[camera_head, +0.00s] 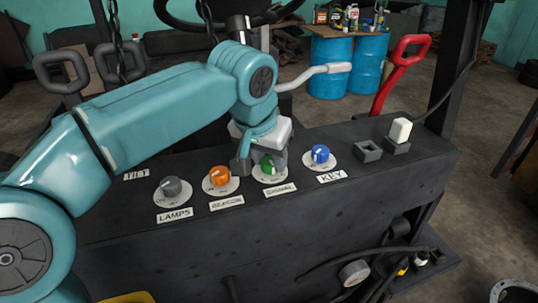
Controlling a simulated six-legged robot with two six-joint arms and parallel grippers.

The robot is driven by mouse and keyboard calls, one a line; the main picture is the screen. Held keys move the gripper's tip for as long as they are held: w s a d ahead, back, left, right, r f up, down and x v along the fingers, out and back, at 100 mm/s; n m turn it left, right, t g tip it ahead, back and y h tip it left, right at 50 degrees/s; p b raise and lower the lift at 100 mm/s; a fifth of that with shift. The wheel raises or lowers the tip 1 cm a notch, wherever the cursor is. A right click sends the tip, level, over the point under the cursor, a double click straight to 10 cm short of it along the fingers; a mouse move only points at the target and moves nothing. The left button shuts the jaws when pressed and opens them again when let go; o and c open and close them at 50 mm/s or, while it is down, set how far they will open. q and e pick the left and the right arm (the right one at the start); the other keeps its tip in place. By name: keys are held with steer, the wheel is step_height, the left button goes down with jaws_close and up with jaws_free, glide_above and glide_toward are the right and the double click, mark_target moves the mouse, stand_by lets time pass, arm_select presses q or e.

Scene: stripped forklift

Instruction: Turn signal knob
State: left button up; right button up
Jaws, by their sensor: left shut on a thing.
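The green signal knob (267,166) sits on a pale round dial above the "SIGNAL" label on the dark console (340,215). My left gripper (262,164) comes down over it from above, its dark fingers on either side of the knob, and is shut on it. The gripper's white body hides the area behind the knob. The knob's exact pointer angle is hard to read. My right gripper is not in view.
The grey lamps knob (172,188) and orange beacon knob (218,176) lie left of the signal knob; the blue key knob (320,154) lies right. Blue barrels (331,68) stand behind.

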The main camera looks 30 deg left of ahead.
arm_select(q)
steer(key=m+h, duration=0.1)
steer(key=m, duration=0.3)
steer(key=shift+a+r+h, duration=0.1)
steer(key=shift+a+h, duration=0.05)
steer(key=shift+h, duration=0.25)
steer(key=m+h, duration=0.1)
steer(key=m, duration=0.3)
steer(key=shift+m+g, duration=0.3)
steer(key=shift+g, duration=0.1)
steer(key=shift+w+a+r+m, duration=0.1)
steer(key=shift+m, duration=0.2)
steer(key=o, duration=1.1)
steer(key=shift+a+v, duration=0.2)
steer(key=shift+v, duration=5.8)
